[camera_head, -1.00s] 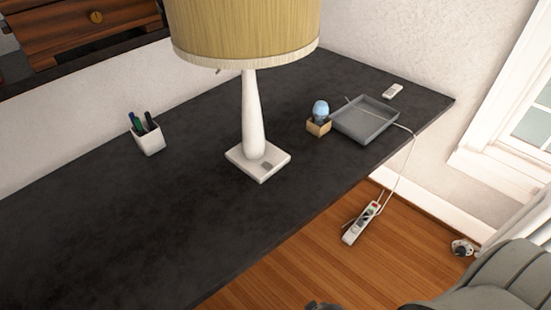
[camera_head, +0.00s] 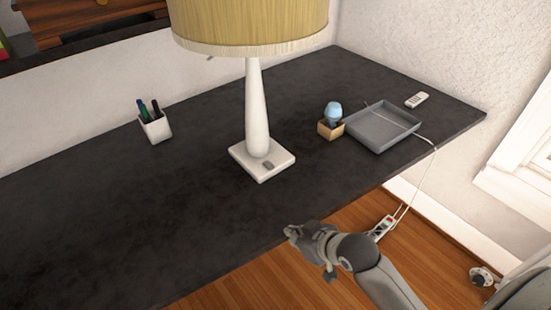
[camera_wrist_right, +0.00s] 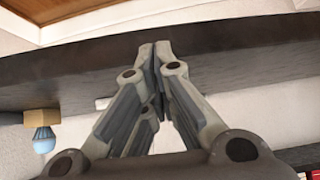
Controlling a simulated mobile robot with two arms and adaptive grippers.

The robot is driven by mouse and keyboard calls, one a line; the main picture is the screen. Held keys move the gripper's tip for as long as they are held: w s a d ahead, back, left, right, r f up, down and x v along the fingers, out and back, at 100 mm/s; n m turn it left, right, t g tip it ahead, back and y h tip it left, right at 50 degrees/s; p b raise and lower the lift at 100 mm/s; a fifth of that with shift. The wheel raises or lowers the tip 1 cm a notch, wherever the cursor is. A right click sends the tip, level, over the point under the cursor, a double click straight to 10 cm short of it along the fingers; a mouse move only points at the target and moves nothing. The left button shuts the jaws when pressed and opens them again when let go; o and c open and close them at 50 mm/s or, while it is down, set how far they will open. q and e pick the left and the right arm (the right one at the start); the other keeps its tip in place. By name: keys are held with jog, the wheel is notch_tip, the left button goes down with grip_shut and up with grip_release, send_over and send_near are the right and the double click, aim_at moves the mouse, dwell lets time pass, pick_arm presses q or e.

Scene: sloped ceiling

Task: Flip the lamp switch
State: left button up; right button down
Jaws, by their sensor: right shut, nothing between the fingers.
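The lamp (camera_head: 257,110) stands upright on the dark table, with a white stem, a square white base and a yellowish shade (camera_head: 250,22). A small grey switch (camera_head: 268,164) sits on the front part of its base. My right gripper (camera_head: 290,231) is at the table's front edge, in front of the lamp base and apart from it. In the right wrist view its fingers (camera_wrist_right: 155,48) meet at the tips, with nothing between them. The lamp is not clearly visible in that view. My left gripper is not in view.
The dark table (camera_head: 110,215) has free room left of the lamp. A pen cup (camera_head: 156,129) stands at the left. Right of the lamp are a wooden box with a blue bulb (camera_head: 329,129), a grey tray (camera_head: 382,130) and a white remote (camera_head: 417,99). A power strip (camera_head: 383,228) hangs beyond the edge.

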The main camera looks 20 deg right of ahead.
jog(key=w+r+t, duration=0.1)
jog(key=w, duration=0.1)
jog(key=w+r, duration=0.1)
jog(key=w, duration=0.2)
jog(key=w+d+r+t+y, duration=0.1)
jog(key=w+r, duration=0.1)
jog(key=w, duration=0.1)
jog(key=shift+t, duration=0.3)
jog(key=w+d+r+t+y, duration=0.1)
jog(key=w+d+r+t, duration=0.2)
jog(key=w+r, duration=0.3)
jog(key=shift+w+d+r, duration=0.4)
jog(key=shift+w+d, duration=0.1)
jog(key=shift+w, duration=0.25)
jog(key=shift+w, duration=0.1)
send_over(272, 167)
notch_tip(272, 167, down, 2)
jog(key=shift+f+p, duration=0.1)
jog(key=shift+p, duration=0.3)
jog(key=f, duration=0.3)
jog(key=shift+w+a+f, duration=0.1)
jog(key=shift+w+a, duration=0.05)
jog(key=shift+w, duration=0.25)
jog(key=shift+f, duration=0.55)
